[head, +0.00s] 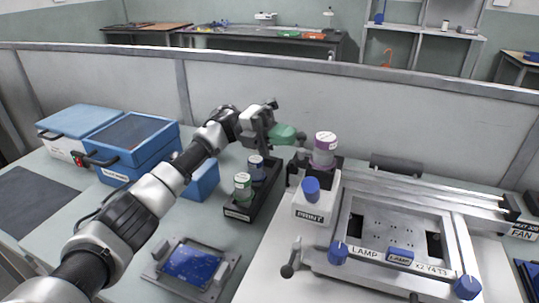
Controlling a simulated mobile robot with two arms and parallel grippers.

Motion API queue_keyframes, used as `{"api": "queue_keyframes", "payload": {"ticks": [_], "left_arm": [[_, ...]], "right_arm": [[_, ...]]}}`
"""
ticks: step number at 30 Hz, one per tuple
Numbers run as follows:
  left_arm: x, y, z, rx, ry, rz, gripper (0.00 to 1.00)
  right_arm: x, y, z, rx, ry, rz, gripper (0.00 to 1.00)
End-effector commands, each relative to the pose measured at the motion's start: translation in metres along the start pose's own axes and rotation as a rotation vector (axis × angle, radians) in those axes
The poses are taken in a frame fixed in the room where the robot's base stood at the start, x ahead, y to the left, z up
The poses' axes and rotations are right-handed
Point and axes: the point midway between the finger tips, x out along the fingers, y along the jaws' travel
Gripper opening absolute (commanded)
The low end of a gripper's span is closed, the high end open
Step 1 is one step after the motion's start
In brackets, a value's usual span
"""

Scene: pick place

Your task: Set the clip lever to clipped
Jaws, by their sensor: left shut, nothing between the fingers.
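My left gripper (286,133) reaches over the bench, its greenish fingers shut and empty. It is above and left of the purple-and-white bottle (325,148). A small dark lever with a round knob (288,270) sticks out at the left side of the metal frame fixture (345,222). The frame carries blue knobs and LAMP labels. I cannot tell for sure which part is the clip lever or how it is set. The gripper is well apart from the dark lever. My right gripper is not in view.
A white PRINT box (313,209) with a blue knob stands left of the frame. A black holder (238,213) carries bottles. A blue circuit board (191,265) lies in a grey fixture in front. Blue boxes (130,142) stand at left. A low partition (300,97) runs behind.

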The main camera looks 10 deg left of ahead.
Motion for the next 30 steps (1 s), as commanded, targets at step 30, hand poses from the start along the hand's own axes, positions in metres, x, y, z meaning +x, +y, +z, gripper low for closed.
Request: {"api": "queue_keyframes", "payload": {"ticks": [30], "left_arm": [[0.13,-0.09,0.012,0.001,0.001,-0.001,0.0]], "right_arm": [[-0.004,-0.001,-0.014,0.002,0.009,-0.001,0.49]]}}
